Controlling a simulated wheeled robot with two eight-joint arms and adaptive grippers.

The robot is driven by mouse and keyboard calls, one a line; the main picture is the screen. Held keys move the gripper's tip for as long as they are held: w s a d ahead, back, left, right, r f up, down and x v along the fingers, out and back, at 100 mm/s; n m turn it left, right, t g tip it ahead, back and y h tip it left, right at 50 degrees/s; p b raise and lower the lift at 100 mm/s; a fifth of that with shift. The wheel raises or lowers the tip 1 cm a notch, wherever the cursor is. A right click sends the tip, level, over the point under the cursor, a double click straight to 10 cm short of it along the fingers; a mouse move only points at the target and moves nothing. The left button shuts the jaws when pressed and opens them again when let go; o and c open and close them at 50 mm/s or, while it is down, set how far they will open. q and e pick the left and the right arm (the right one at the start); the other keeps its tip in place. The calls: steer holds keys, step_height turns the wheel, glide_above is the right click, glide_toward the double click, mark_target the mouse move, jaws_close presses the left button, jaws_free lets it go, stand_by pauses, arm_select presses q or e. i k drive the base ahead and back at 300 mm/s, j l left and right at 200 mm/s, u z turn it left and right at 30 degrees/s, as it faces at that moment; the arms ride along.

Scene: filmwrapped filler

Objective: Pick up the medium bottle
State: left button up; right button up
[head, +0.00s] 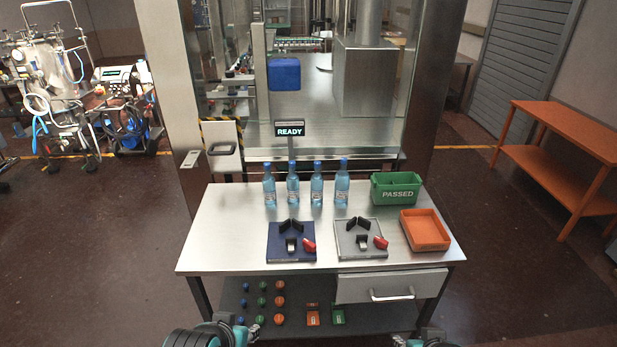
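Several blue-tinted clear bottles with blue caps stand upright in a row at the back of the metal table: a leftmost bottle (269,190), a second bottle (293,190), a third bottle (317,189) and a rightmost bottle (342,187). The rightmost looks slightly larger; I cannot tell which one is the medium bottle. My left gripper (256,322) is at the bottom edge, in front of the table and well short of the bottles. My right gripper (432,336) is at the bottom right, mostly cut off. Neither gripper touches a bottle. Their finger openings are not clear.
On the metal table (225,225) are a blue fixture plate (277,252), a grey fixture plate (346,247), a green PASSED bin (396,189) and an orange tray (425,230). A READY sign (290,129) stands behind the bottles. Small coloured caps lie on the lower shelf.

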mark_target(292, 180)
steer(key=i+z, duration=0.15)
steer(key=i, duration=0.3)
steer(key=i+j+z, duration=0.2)
steer(key=i, duration=0.2)
steer(key=i+z, duration=0.15)
steer(key=i, duration=0.3)
steer(key=i+j+z, duration=0.2)
steer(key=i, duration=0.25)
